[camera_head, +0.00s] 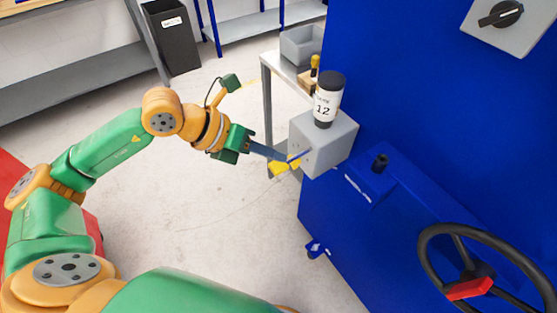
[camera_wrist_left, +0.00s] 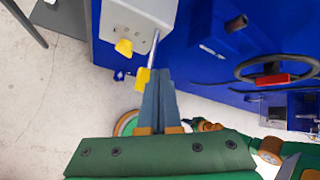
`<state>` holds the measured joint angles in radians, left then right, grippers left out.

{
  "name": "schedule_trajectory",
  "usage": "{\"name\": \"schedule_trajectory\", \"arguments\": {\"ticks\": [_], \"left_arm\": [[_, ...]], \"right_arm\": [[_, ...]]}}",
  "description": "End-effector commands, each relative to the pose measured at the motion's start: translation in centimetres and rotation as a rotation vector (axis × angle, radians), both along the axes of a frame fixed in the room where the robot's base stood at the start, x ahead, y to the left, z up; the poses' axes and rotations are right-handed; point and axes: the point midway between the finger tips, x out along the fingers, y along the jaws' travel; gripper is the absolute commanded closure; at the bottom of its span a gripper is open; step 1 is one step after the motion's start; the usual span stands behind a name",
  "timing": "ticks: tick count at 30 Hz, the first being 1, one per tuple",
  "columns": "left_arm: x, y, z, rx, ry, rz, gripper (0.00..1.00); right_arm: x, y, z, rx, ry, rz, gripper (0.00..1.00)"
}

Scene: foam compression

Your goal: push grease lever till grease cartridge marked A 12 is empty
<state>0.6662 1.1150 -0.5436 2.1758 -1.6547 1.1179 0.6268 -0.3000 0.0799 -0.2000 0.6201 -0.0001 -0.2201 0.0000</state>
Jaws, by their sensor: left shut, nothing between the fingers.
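The grease cartridge (camera_head: 327,100) stands upright on a grey pump box (camera_head: 328,146); it has a black top and a white label on which I read "12". The box also shows in the left wrist view (camera_wrist_left: 140,18). A thin metal lever (camera_wrist_left: 153,48) with a yellow end (camera_wrist_left: 142,78) sticks out from the box. A second yellow piece (camera_wrist_left: 124,47) sits at the box's near edge. My left gripper (camera_head: 284,157) is shut and empty, its blue-grey fingertips (camera_wrist_left: 158,76) right beside the yellow lever end. I cannot tell whether they touch. My right gripper is out of view.
The box is on a large blue machine (camera_head: 345,225) with a black handwheel (camera_head: 430,260) at right. A table with a grey bin (camera_head: 300,45) stands behind. A black waste bin (camera_head: 172,38) and shelves are farther back. The floor left of the machine is clear.

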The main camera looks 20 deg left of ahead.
Motion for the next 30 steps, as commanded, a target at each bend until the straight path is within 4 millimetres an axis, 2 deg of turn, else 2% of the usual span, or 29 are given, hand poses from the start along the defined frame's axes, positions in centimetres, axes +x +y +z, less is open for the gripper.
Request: {"name": "schedule_trajectory", "arguments": {"ticks": [7, 21, 30], "left_arm": [[0.0, 0.0, 0.5, 0.000, -0.001, 0.001, 1.00], [0.0, 0.0, 5.1, 0.000, -0.001, 0.000, 1.00], [0.0, 0.0, 4.9, 0.000, 0.000, 0.000, 1.00]], "right_arm": [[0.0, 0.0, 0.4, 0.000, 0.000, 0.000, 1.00], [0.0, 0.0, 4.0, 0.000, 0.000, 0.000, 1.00], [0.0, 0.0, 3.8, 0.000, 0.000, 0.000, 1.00]]}}
